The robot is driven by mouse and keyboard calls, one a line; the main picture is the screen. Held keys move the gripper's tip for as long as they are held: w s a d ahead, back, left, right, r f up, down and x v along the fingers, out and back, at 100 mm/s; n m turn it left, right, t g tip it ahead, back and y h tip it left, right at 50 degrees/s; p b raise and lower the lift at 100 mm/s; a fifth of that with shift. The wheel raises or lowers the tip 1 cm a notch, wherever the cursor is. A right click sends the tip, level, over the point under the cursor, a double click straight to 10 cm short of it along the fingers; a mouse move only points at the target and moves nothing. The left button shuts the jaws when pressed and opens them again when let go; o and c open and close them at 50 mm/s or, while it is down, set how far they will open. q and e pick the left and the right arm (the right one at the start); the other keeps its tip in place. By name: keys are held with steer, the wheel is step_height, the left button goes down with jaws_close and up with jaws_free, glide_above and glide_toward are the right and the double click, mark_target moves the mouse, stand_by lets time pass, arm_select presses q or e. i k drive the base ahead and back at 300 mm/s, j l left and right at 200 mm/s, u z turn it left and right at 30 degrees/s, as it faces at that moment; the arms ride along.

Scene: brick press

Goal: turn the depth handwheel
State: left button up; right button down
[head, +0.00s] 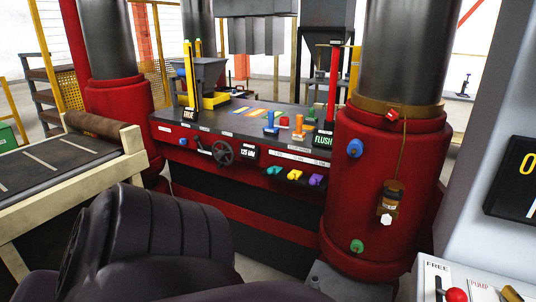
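The depth handwheel (223,152) is a small dark spoked wheel on the red front panel of the press table, in the head view left of centre. A small display reading about "125 MM" (248,152) sits just right of it. Neither gripper shows in this view. A large dark rounded part, which looks like my own arm, fills the lower left, well apart from the wheel. Nothing visible touches the wheel.
A thick red column (385,190) with blue and green knobs stands right of the table. A conveyor (65,165) lies at left. Green, yellow and purple levers (295,174) stick out right of the wheel. A control panel (470,285) is at lower right.

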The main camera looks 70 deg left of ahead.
mark_target(220, 153)
steer(key=k+j+u, duration=0.25)
steer(key=k, duration=0.2)
steer(key=l+u, duration=0.1)
steer(key=u, duration=2.15)
